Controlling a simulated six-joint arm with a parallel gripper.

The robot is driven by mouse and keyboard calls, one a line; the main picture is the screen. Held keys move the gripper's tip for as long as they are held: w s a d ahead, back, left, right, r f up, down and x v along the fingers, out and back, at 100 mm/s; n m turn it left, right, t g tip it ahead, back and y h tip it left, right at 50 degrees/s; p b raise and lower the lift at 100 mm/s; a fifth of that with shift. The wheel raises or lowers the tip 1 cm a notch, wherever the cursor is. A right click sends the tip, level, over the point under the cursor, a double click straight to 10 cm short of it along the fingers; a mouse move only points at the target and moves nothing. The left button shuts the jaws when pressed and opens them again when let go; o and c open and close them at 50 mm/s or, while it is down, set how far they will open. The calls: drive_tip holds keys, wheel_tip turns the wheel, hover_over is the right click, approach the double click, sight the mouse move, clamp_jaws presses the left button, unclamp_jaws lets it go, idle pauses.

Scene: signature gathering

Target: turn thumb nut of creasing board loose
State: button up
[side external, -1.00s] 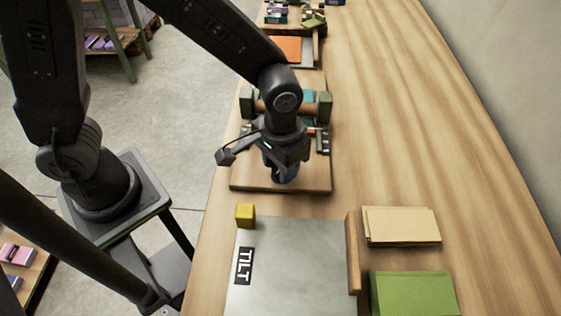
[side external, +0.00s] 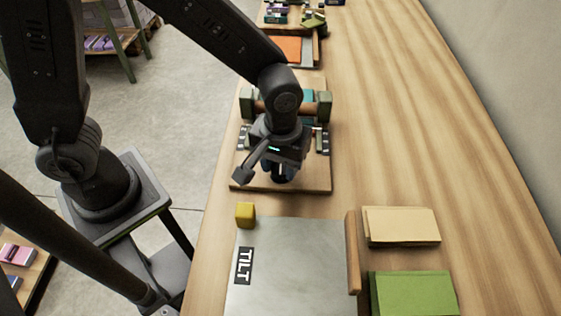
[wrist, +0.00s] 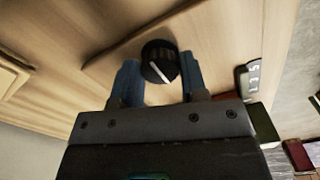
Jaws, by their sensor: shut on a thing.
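The creasing board (side external: 318,178) is a wooden board lying on the table, with a raised roller-like bar across its far part. Its thumb nut (wrist: 159,60) is a round black knob with a white line on top, seen in the wrist view between my blue fingers. My gripper (side external: 283,176) points down over the board's near part and is shut on the thumb nut. In the side view my gripper hides the nut. The board's wood (wrist: 140,48) also shows in the wrist view around the nut.
A grey plate marked TILT (side external: 300,265) lies nearer, with a yellow block (side external: 245,215) at its corner. Beige sheets (side external: 402,226) and a green stack (side external: 412,294) lie to the right. A dark marked plate (wrist: 250,76) is right of my fingers.

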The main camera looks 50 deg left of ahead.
sight(281, 168)
drive_tip(key=o, duration=0.9)
drive_tip(key=shift+r, duration=0.15)
wheel_tip(281, 168, up, 14)
drive_tip(key=shift+f, duration=0.2)
drive_tip(key=s+a+r+m+t, duration=0.1)
drive_tip(key=s+a+t, duration=0.1)
drive_tip(key=a, duration=0.3)
drive_tip(key=s+a+r+m+t, duration=0.1)
drive_tip(key=s+a+m, duration=0.1)
drive_tip(key=s+a, duration=0.1)
drive_tip(key=s+a+r+m+t, duration=0.1)
drive_tip(key=s+a+m+t, duration=0.1)
drive_tip(key=a, duration=0.4)
drive_tip(key=shift+s+a+t, duration=0.3)
drive_tip(key=shift+s+a, duration=0.05)
drive_tip(key=shift+s, duration=0.3)
